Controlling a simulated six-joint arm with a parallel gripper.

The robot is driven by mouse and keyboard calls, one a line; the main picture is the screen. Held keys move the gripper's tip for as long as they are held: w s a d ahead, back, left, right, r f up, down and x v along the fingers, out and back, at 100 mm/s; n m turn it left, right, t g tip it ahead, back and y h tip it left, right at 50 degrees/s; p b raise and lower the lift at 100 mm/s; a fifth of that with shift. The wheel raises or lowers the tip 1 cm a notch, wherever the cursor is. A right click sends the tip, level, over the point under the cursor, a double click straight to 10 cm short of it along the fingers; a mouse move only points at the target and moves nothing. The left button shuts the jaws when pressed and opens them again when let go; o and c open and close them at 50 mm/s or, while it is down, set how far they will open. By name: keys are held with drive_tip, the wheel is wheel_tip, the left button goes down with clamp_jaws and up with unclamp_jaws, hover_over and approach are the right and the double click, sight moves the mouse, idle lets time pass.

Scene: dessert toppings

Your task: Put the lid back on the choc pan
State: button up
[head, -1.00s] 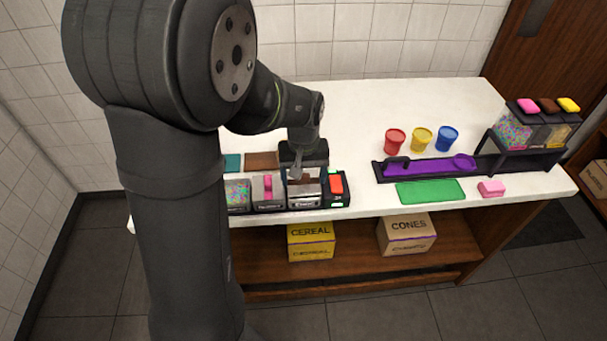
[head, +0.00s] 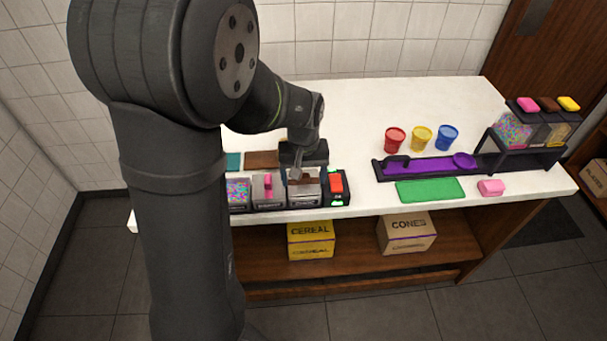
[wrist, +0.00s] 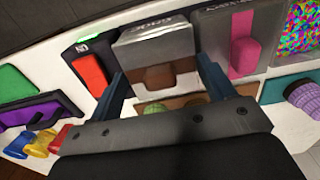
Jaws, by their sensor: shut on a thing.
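The choc pan (head: 304,202) stands in the row at the counter's front edge, between the pan with the pink handle and a black switch box. Its grey lid (wrist: 158,50), with a brown handle (wrist: 160,76), is over the pan and lies between my fingers in the wrist view. My gripper (wrist: 165,82) is shut on the lid, with one finger at each side of it. In the head view my gripper (head: 297,174) is low over the pan. I cannot tell whether the lid is fully seated, as the gripper and lid hide the rim.
A closed pan with a pink handle (head: 267,187) and an uncovered sprinkle pan (head: 238,192) stand left. A switch box with a red rocker (head: 336,183) is close on the right. Red, yellow and blue cups (head: 421,138) stand farther right. The counter's back is clear.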

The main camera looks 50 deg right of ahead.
drive_tip(key=shift+s+a+f, duration=0.1)
drive_tip(key=shift+a+f, duration=0.1)
drive_tip(key=shift+f, duration=0.25)
idle(0.3)
drive_tip(key=o, duration=1.1)
drive_tip(key=shift+c, duration=1.3)
drive_tip(key=shift+o, duration=0.2)
drive_tip(key=shift+r, duration=0.1)
drive_tip(key=shift+r, duration=0.2)
drive_tip(key=shift+o, duration=1.2)
drive_tip(key=shift+r, duration=0.3)
drive_tip(key=shift+d+r, duration=0.2)
drive_tip(key=shift+r, duration=2.85)
